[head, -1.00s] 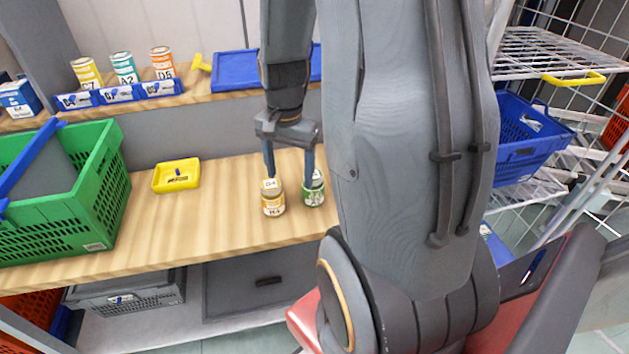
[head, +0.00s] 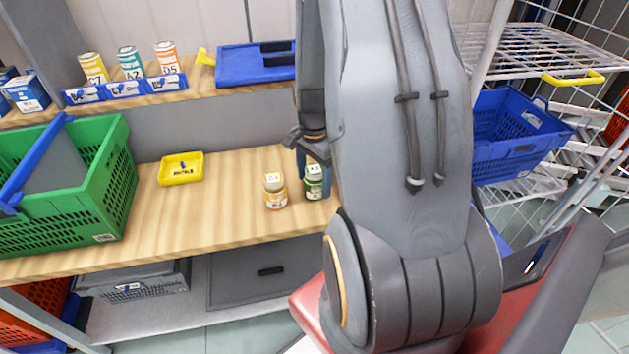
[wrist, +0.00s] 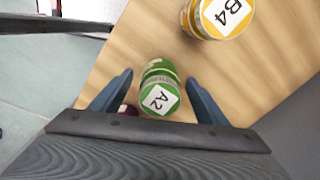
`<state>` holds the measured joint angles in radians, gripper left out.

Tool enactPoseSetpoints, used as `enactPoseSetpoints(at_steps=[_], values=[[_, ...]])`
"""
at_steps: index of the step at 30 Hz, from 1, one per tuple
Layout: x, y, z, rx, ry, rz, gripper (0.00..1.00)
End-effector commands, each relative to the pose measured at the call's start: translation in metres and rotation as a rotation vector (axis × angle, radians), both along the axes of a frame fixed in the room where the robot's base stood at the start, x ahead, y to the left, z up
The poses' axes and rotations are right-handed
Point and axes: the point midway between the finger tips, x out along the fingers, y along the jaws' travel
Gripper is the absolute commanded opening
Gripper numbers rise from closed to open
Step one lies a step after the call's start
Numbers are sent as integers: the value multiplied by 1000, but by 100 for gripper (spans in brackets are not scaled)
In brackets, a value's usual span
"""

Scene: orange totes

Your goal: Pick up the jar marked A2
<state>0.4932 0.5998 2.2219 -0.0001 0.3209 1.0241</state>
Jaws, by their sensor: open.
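The green jar marked A2 on its lid (wrist: 160,98) stands on the wooden bench. It also shows in the head view (head: 314,183), right of the yellow jar. My gripper (wrist: 159,77) is open and empty, with one blue finger on each side of the A2 jar in the wrist view. I cannot tell whether the fingers are low enough to be level with it. In the head view my arm hides most of the gripper. The yellow jar marked B4 (wrist: 222,14) stands beside the A2 jar; it also shows in the head view (head: 275,192).
A dark red round thing (wrist: 128,110) is partly hidden by my gripper. A yellow tray (head: 181,169) and a green crate (head: 110,170) are to the left. On the back shelf stand cans, including a teal can marked A2 (head: 131,63). The bench's middle is clear.

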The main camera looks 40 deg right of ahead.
Motion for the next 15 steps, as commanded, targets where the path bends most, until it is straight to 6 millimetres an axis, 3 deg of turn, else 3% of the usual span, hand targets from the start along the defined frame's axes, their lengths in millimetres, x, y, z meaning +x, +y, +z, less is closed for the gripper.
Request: enactPoseSetpoints(at_steps=[4,13,15], values=[[0,0,-12,1,1,1,68],[0,0,-15,-1,-1,1,68],[0,0,-15,-1,-1,1,56]])
